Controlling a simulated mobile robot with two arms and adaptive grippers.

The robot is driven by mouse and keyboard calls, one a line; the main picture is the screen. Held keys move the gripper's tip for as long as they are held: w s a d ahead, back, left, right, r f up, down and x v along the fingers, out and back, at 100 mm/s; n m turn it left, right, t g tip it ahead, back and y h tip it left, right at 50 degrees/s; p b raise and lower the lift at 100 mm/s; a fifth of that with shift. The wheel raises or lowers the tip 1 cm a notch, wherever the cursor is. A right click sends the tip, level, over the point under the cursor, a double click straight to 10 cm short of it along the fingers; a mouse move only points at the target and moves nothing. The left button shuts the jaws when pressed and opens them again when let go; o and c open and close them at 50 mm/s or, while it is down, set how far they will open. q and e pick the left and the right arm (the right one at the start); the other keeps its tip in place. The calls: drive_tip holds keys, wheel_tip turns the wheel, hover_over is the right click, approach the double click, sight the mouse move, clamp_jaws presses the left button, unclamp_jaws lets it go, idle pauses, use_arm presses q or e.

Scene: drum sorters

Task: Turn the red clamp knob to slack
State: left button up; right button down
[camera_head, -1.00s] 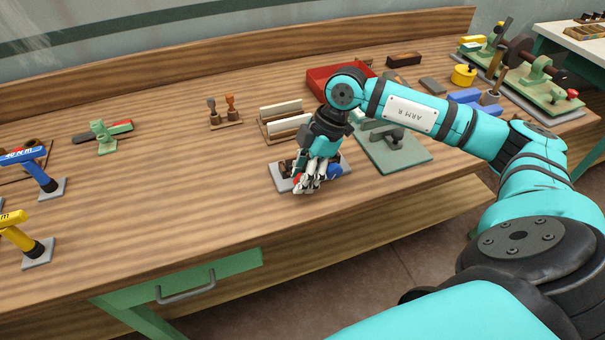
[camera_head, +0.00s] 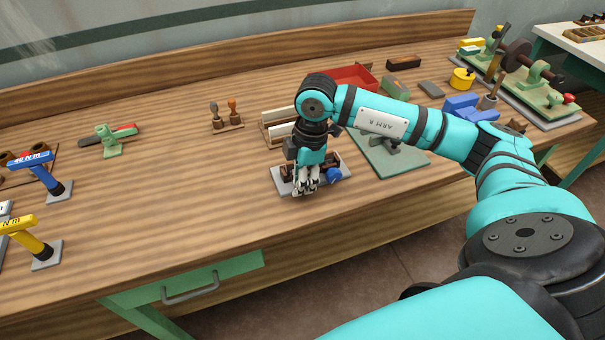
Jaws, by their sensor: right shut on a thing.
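A small clamp fixture on a grey base plate (camera_head: 281,185) sits near the front edge of the bench. It carries dark brown blocks and a blue knob (camera_head: 333,175) at its right. My right gripper (camera_head: 305,187) points down over the middle front of the fixture, left of the blue knob. Its fingers are shut on the red clamp knob, which they hide almost fully, so I cannot tell how far it is turned. My left gripper is not in view.
Blue (camera_head: 38,172) and yellow (camera_head: 24,234) torque tools stand at the left. A rack with pale plates (camera_head: 279,131), a red tray (camera_head: 352,76) and a green-grey plate (camera_head: 388,160) lie around my right arm. The bench front left of the fixture is clear.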

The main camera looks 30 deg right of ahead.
drive_tip(key=h, duration=0.1)
drive_tip(key=h+p, duration=0.1)
drive_tip(key=h, duration=0.1)
drive_tip(key=shift+w+a+r+g, duration=0.2)
drive_tip(key=shift+a+g, duration=0.1)
drive_tip(key=shift+a, duration=0.05)
drive_tip(key=shift+h+p, duration=0.8)
drive_tip(key=h+p, duration=0.2)
drive_tip(key=g+h+p, duration=0.1)
drive_tip(key=h+p, duration=0.1)
drive_tip(key=p, duration=0.1)
drive_tip(key=h+p, duration=0.1)
drive_tip(key=p, duration=0.2)
drive_tip(key=shift+w+a+f+g+h, duration=0.1)
drive_tip(key=shift+a+f+g+h, duration=0.1)
drive_tip(key=shift+a+g+h, duration=0.15)
drive_tip(key=shift+d+f+g+h+p, duration=0.1)
drive_tip(key=shift+f+g+h+p, duration=0.3)
drive_tip(key=shift+h+p, duration=0.75)
drive_tip(key=c, duration=1.3)
unclamp_jaws()
drive_tip(key=shift+f, duration=0.1)
drive_tip(key=shift+o, duration=0.2)
